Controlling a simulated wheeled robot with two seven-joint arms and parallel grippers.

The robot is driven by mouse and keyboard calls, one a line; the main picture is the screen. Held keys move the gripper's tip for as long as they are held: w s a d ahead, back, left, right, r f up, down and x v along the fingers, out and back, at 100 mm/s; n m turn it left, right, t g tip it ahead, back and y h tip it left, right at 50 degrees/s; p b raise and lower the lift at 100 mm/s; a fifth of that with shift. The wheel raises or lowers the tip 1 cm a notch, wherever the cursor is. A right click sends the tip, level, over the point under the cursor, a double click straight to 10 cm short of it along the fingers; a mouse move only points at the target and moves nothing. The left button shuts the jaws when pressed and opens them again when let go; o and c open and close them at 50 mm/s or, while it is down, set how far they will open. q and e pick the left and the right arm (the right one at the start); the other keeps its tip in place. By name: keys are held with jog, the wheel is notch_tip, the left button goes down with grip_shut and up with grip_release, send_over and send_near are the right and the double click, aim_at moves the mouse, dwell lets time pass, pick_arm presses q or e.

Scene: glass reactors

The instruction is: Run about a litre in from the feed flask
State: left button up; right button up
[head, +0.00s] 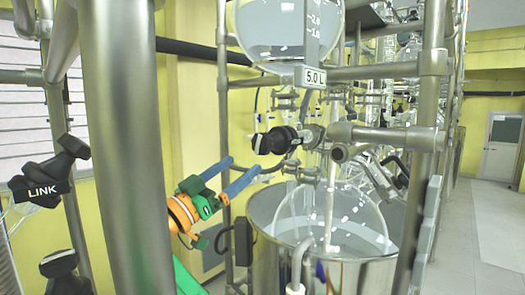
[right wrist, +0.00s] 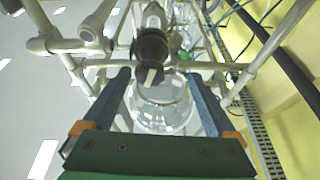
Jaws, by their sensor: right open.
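The round glass feed flask (head: 268,28) hangs at the top of the head view, its top cut off. It holds clear liquid and carries a graduated strip and a 5.0 L label (head: 310,76). Below it, a black valve knob (head: 275,140) with a pale end sits on the glass line. My right gripper (head: 244,167), with blue fingers and a green and orange body, is open and empty, just below and left of the knob. In the right wrist view, a black knob with a white mark (right wrist: 150,74) shows between the open fingers (right wrist: 158,76), apart from them. My left gripper is out of view.
A glass vessel (head: 350,215) sits in a steel bath (head: 275,262) below. Steel frame posts (head: 222,95) and crossbars (head: 375,71) surround the glassware. Black LINK-marked fittings (head: 42,190) are at far left. Open floor (head: 490,235) lies to the right.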

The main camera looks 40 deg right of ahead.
aim_at(259, 147)
jog(key=r, duration=0.1)
jog(key=s+r+m+g, duration=0.1)
jog(key=r+m+p, duration=0.1)
jog(key=shift+s+d+r+g, duration=0.3)
jog(key=shift+s+d, duration=0.1)
jog(key=p+x, duration=0.1)
jog(key=x, duration=0.1)
jog(key=p+x, duration=0.1)
jog(key=x, duration=0.1)
jog(key=p+x, duration=0.1)
jog(key=x, duration=0.1)
jog(key=shift+w+f, duration=0.35)
jog(key=shift+w, duration=0.05)
jog(key=shift+s+d, duration=0.1)
jog(key=shift+d, duration=0.1)
jog(key=shift+s+a, duration=0.1)
jog(key=shift+a, duration=0.05)
